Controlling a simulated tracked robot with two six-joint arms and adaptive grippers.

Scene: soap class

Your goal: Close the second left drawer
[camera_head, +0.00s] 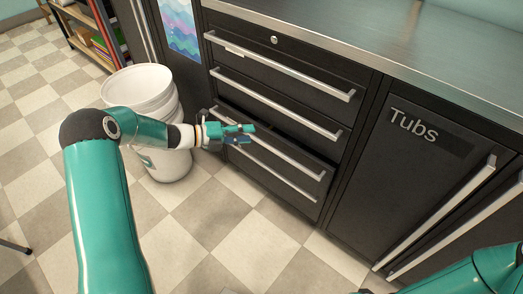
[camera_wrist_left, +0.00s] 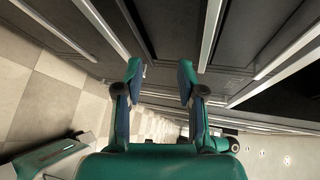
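The dark drawer unit (camera_head: 306,86) has several stacked drawers with long silver bar handles. The top drawer's handle (camera_head: 280,65) and the handle below it (camera_head: 280,107) sit on fronts that look flush. The third drawer from the top (camera_head: 300,156) seems pulled out a little, with a dark gap above its front. My left gripper (camera_head: 245,134) is in front of this drawer's left part and hides some of it. In the left wrist view its fingers (camera_wrist_left: 160,70) are apart with nothing between them. Contact with the drawer cannot be told.
White buckets (camera_head: 140,88) stand left of the drawers, behind my left forearm. A cabinet door labelled Tubs (camera_head: 400,165) is to the right. A steel countertop (camera_head: 420,50) runs above. The checkered floor (camera_head: 235,230) in front is clear.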

